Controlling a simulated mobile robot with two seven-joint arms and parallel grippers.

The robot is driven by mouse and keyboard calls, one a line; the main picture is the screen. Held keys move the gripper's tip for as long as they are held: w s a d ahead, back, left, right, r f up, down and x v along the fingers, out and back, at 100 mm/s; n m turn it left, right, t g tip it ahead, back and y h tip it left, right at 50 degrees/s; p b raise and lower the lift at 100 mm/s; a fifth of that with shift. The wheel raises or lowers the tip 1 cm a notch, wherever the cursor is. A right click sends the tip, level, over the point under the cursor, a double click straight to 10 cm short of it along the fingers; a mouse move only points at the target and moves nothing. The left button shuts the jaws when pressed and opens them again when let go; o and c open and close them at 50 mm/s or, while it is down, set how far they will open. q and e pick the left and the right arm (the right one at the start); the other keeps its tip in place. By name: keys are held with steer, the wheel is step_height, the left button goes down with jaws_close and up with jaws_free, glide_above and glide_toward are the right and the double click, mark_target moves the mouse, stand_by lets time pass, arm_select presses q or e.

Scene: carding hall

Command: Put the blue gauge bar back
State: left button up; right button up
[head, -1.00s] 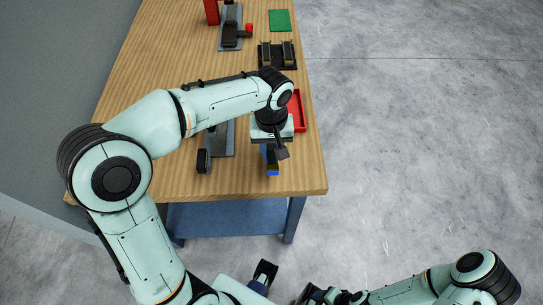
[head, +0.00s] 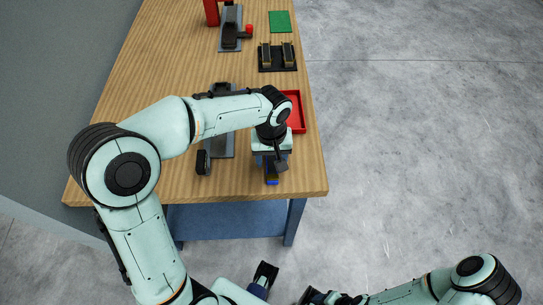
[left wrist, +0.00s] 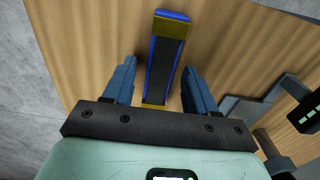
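The blue gauge bar (left wrist: 163,62) lies on the wooden table; it has blue edges, a dark top face and gold bands near its ends. In the head view only its blue near end (head: 271,180) shows below my left gripper (head: 269,167); the rest is hidden under it. In the left wrist view my left gripper (left wrist: 160,82) is open, one blue finger on each side of the bar with a visible gap on both sides. My right arm (head: 400,293) is low at the bottom right, away from the table; its finger opening is not clear.
A red tray (head: 302,113) lies beyond my left gripper. A black rack (head: 277,68) with two gold-banded bars stands farther back, near a green mat (head: 279,21). A grey plate fixture (head: 217,147) is left of the gripper. The table's front and right edges are close.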

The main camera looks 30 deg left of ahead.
mark_target(272, 160)
arm_select(q)
steer(key=shift+r, duration=0.1)
steer(key=shift+r, duration=0.3)
step_height(272, 160, up, 12)
steer(key=p, duration=0.2)
steer(key=shift+f, duration=0.2)
